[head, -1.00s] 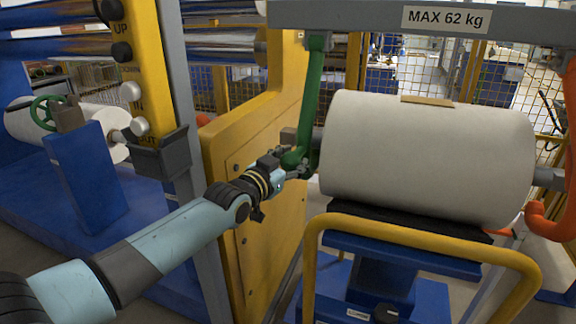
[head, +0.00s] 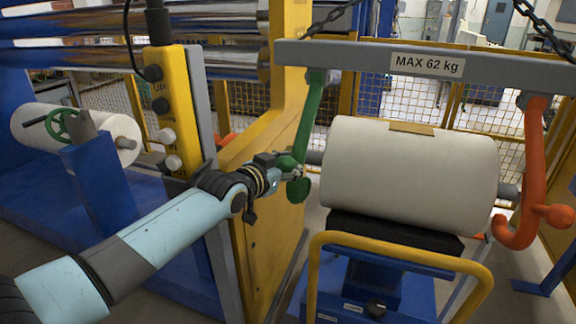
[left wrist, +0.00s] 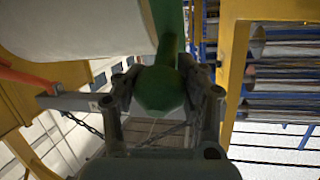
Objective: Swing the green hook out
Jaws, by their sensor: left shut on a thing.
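The green hook (head: 307,120) hangs from the grey lifting beam (head: 350,57) at the left of the white film roll (head: 410,170). It leans down and to the left, with its round knob (head: 298,190) at the lower end. My left gripper (head: 288,173) is shut at the hook's lower end. In the left wrist view, the green knob (left wrist: 160,88) sits between my two fingers, with the hook's arm running up behind it. The roll's left shaft end (head: 313,157) shows just right of the hook. My right gripper is not in view.
The orange hook (head: 537,160) hangs at the right end of the beam, by the roll's other shaft end. The roll rests on a blue lift trolley with a yellow handle (head: 400,252). A yellow machine frame (head: 270,220) stands close behind my left arm.

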